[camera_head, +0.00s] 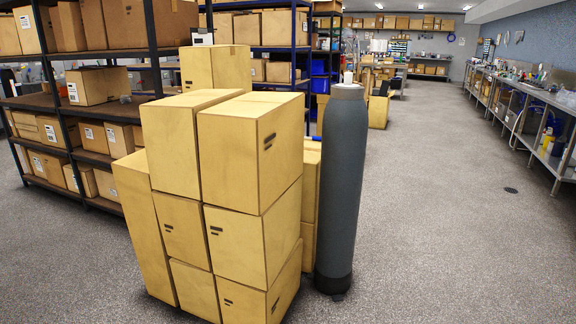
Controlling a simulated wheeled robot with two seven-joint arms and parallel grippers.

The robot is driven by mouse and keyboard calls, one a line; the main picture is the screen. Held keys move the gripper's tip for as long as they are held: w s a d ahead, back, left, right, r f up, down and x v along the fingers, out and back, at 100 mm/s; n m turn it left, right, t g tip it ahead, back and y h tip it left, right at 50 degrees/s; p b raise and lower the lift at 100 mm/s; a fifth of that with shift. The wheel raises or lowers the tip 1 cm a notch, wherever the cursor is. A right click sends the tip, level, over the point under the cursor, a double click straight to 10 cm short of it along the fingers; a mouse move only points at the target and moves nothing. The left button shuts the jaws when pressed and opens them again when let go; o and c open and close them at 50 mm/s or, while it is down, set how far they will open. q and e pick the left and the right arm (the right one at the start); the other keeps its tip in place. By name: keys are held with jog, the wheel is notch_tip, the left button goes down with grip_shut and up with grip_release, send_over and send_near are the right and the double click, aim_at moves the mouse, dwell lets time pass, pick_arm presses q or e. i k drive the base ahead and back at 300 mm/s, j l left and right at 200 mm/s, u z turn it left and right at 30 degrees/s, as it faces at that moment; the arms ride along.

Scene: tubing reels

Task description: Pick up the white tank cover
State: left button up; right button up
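A tall grey tank (343,190) stands upright on the floor, just right of a stack of boxes. A small white cover (348,78) sits on top of the tank, at its narrow neck. The tank's left side stands close against the boxes; I cannot tell whether they touch. Neither of my grippers shows in the head view.
Stacked cardboard boxes (245,190) fill the middle, left of the tank. Dark shelves (95,55) with more boxes stand behind at left. A long metal workbench (525,100) runs along the right wall. The grey floor (440,230) right of the tank is clear.

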aim_at(347, 84)
jog(key=i+z, duration=0.25)
jog(key=i, duration=0.25)
jog(key=i+j+z, duration=0.2)
jog(key=i, duration=0.35)
jog(key=i+j+z, duration=0.1)
jog(key=i+z, duration=0.15)
jog(key=i, duration=0.25)
jog(key=i+j+z, duration=0.2)
jog(key=i, duration=0.3)
jog(key=j, duration=0.1)
